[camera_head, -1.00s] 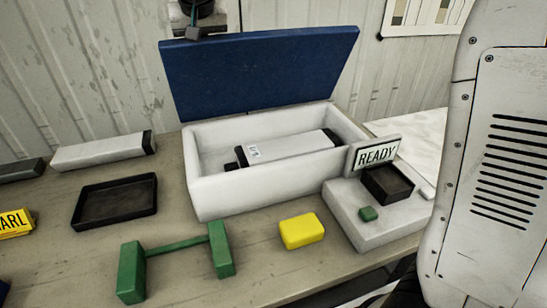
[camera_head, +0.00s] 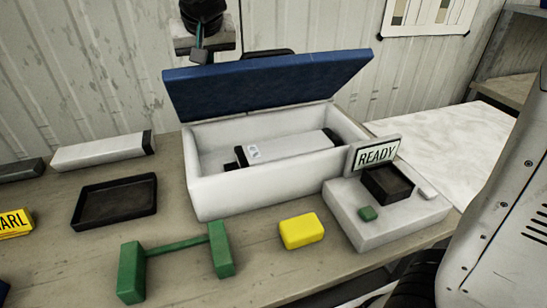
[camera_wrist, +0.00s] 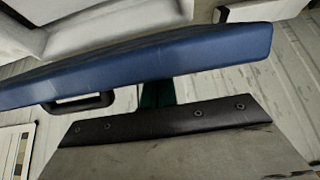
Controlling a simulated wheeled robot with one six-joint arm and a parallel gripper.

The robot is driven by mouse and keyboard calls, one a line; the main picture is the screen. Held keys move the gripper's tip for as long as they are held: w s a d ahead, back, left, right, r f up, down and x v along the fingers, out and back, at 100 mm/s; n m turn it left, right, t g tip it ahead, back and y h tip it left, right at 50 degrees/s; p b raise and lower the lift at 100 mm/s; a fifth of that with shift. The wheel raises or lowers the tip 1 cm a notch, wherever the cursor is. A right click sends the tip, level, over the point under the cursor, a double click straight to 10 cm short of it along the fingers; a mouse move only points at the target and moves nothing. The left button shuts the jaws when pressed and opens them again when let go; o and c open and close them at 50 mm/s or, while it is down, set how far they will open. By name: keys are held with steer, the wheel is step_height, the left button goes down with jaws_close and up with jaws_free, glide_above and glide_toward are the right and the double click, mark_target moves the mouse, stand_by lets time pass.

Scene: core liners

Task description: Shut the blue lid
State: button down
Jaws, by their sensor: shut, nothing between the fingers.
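The blue lid (camera_head: 270,82) is hinged on the white box (camera_head: 205,178) and stands partly open, tilted over the back of the box. A dark handle (camera_head: 267,54) shows behind its upper edge, and also in the wrist view (camera_wrist: 82,103). A pale cylinder-like core liner (camera_head: 295,147) with dark ends lies inside the box. My gripper (camera_head: 199,42) is behind the lid's upper left edge, shut and empty. In the wrist view its teal fingers (camera_wrist: 156,94) reach the lid's outer side; their tips are hidden, so contact cannot be told.
A grey unit with a READY sign (camera_head: 377,153) stands right of the box. A yellow block (camera_head: 301,231), a green stand (camera_head: 178,245) and a black tray (camera_head: 115,201) lie in front and left. A white liner (camera_head: 103,151) lies at the back left.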

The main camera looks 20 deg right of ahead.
steer(key=shift+s, duration=0.3)
step_height(320, 180, up, 16)
steer(key=s, duration=0.1)
steer(key=shift+r, duration=0.2)
stand_by(0.9)
